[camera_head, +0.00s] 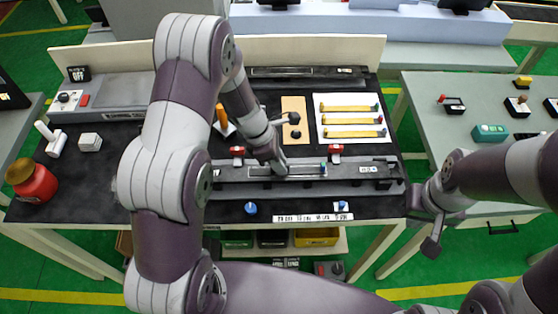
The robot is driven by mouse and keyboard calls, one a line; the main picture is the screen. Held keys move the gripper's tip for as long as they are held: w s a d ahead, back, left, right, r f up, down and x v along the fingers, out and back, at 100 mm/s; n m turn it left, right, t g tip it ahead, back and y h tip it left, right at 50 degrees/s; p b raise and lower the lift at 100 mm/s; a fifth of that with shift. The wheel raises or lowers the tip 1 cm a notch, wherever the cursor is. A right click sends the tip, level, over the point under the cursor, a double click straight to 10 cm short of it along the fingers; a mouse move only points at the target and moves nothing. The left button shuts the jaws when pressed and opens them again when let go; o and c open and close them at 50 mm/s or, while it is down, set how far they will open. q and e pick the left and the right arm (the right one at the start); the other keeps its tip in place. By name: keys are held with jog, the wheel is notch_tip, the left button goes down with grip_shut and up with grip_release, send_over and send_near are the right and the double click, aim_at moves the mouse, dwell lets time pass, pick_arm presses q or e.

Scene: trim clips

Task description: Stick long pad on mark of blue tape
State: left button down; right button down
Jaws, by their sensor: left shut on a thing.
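A long dark trim strip (225,173) lies left to right in the fixture at the front of the black-topped table, between two red clamps (237,151) (335,149). A small blue tape mark (323,168) shows on it to the right of my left gripper. My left gripper (279,170) is low over the middle of the strip, shut on a thin piece that I take for the long pad; the fingers hide most of it, and contact with the strip cannot be told. My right gripper (432,245) hangs off the table's front right corner; its jaw opening is unclear.
A white sheet with yellow strips (350,118) and a tan board with dark pieces (293,122) lie behind the fixture. A blue knob (250,208) and a label strip (305,218) are in front. A red jar (35,182) stands at left. A side table (470,125) is right.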

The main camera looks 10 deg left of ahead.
pick_arm(q)
jog(key=shift+f, duration=0.2)
dwell(0.7)
jog(key=c, duration=0.9)
grip_release()
jog(key=shift+r, duration=0.1)
jog(key=v, duration=1.3)
jog(key=s+m+y, duration=0.1)
jog(key=s+m, duration=0.3)
jog(key=m, duration=0.3)
jog(key=s+m+y, duration=0.2)
jog(key=s+m, duration=0.3)
jog(key=m, duration=0.2)
jog(key=s+m+t+y, duration=0.1)
jog(key=s+m, duration=0.3)
jog(key=m, duration=0.4)
jog(key=shift+s+a+y, duration=0.2)
jog(key=shift+a+y, duration=0.1)
jog(key=shift+a, duration=0.05)
